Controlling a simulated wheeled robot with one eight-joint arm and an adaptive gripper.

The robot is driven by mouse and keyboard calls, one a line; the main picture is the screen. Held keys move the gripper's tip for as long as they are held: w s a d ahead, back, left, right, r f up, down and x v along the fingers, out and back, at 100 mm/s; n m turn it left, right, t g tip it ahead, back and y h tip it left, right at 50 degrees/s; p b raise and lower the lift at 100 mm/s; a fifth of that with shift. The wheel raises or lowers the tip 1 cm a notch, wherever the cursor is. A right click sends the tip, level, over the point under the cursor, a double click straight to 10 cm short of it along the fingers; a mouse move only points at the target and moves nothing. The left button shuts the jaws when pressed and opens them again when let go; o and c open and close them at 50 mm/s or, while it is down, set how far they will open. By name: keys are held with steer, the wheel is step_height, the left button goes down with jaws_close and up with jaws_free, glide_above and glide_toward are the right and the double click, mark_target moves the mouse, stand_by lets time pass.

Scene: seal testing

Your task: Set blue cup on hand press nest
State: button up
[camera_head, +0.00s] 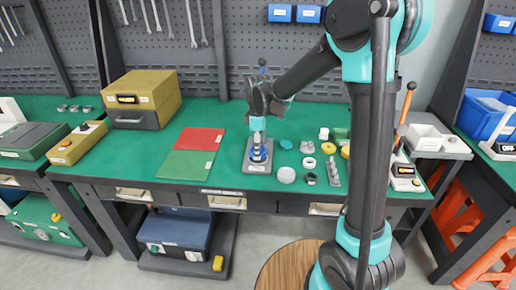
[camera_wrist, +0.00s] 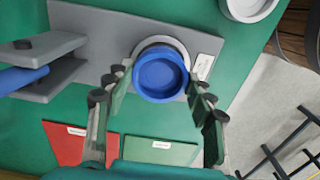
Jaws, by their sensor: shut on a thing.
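The blue cup (camera_wrist: 161,76) is between the fingertips of my gripper (camera_wrist: 160,84) in the wrist view, with its open round top facing the camera. My gripper is shut on it. The cup is over the pale round nest (camera_wrist: 169,41) on the grey base plate (camera_wrist: 90,18) of the hand press. I cannot tell whether the cup touches the nest. The press's grey head and blue handle (camera_wrist: 22,79) are at the left. In the head view, the blue cup (camera_head: 258,152) is low above the press base (camera_head: 256,168), below my wrist, which hides part of the press.
A red mat (camera_head: 200,139) and a green mat (camera_head: 186,164) lie left of the press. Several small rings and parts, including a white round piece (camera_head: 286,175), lie close to its right. A yellow-lidded box (camera_head: 142,92) stands at back left.

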steer(key=shift+f, duration=0.95)
stand_by(1.0)
steer(key=o, duration=1.3)
steer(key=shift+r, duration=4.55)
